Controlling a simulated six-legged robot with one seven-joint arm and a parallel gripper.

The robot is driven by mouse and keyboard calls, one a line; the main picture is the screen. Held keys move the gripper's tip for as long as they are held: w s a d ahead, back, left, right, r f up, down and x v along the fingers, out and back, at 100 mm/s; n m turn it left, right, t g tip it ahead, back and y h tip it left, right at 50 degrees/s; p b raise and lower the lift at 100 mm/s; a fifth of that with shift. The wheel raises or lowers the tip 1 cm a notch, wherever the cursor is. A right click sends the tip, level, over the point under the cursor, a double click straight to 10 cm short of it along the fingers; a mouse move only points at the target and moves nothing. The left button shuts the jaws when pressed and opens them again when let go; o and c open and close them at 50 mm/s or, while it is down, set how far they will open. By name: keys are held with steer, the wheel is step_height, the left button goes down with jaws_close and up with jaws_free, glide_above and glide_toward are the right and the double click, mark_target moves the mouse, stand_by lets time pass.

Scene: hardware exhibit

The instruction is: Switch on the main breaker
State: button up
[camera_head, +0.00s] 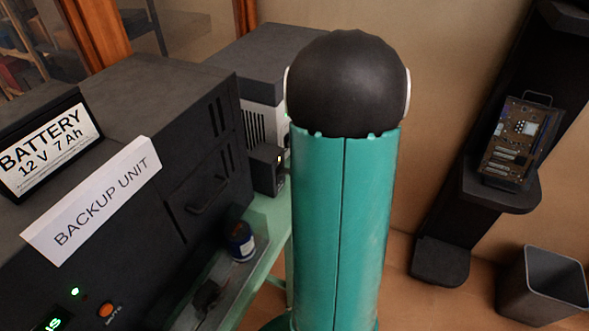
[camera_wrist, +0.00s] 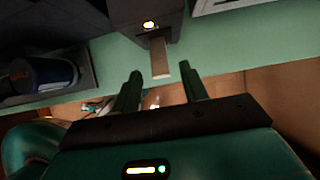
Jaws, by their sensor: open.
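In the wrist view a dark box (camera_wrist: 130,15) with a lit orange-white light hangs at the top centre, and a flat tan lever (camera_wrist: 160,58) sticks out of it towards my gripper. In the head view a small dark box with a yellow light (camera_head: 266,168), beside the backup unit, looks like the same breaker box. My gripper (camera_wrist: 160,72) is open, with one finger on each side of the lever's line. The lever's end is at or just beyond the fingertips; I cannot tell whether it touches them. My gripper is hidden in the head view behind my teal arm.
The black backup unit (camera_head: 200,120) fills the left, with a paper sign (camera_head: 95,203) and a battery label (camera_head: 45,145). A bin (camera_head: 540,285) stands at right.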

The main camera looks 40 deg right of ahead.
steer(key=v, duration=0.9)
steer(key=shift+s+r, duration=0.15)
steer(key=shift+r, duration=0.05)
